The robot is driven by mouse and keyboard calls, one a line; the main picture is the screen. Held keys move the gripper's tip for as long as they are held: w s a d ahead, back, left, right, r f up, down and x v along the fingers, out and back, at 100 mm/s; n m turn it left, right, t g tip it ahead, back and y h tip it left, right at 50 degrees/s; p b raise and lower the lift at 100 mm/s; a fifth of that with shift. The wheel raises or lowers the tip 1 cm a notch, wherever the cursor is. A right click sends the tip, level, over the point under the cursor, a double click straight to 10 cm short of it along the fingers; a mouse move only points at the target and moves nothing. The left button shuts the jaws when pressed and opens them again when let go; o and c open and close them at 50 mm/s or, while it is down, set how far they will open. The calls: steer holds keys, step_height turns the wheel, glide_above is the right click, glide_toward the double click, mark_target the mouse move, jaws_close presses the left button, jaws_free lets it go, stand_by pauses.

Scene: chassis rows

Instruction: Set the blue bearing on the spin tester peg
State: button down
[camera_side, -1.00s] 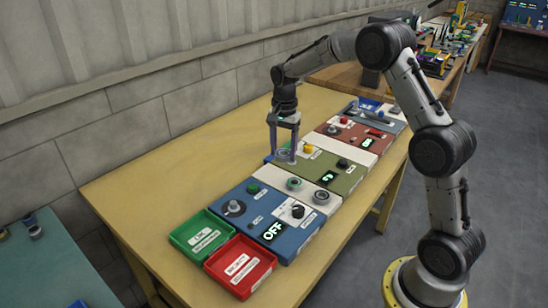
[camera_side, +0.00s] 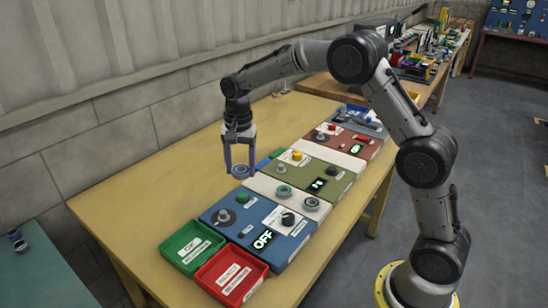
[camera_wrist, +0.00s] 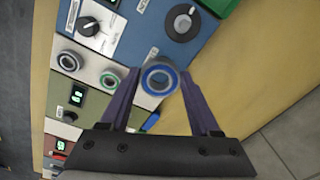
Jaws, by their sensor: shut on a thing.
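My gripper (camera_side: 240,172) is shut on the blue bearing (camera_side: 240,171), holding it above the table near the far left end of a cream strip. In the wrist view, the bearing (camera_wrist: 160,78) sits between the fingertips of my gripper (camera_wrist: 160,82), its blue rim and open hole facing the camera. A blue panel with a lit OFF display (camera_side: 263,239), likely the spin tester, lies nearer the camera. It has a dark disc with a grey peg-like centre (camera_side: 224,216), which also shows in the wrist view (camera_wrist: 184,22). The bearing is apart from this disc.
Two other bearings (camera_side: 281,191) (camera_side: 311,204) sit on the cream strip. The blue panel carries a green button (camera_side: 242,198) and a black knob (camera_side: 288,219). Green (camera_side: 192,250) and red (camera_side: 230,278) trays stand at the near end. Bare table (camera_side: 150,195) lies left of the panels.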

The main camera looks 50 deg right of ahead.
steer(key=n, duration=0.1)
glide_toward(223, 213)
steer(key=shift+w+f+n, duration=0.15)
steer(key=shift+f+n, duration=0.05)
steer(key=shift+n, duration=0.1)
steer(key=shift+f, duration=3.95)
steer(key=shift+c, duration=0.2)
jaws_free()
step_height(223, 213, up, 14)
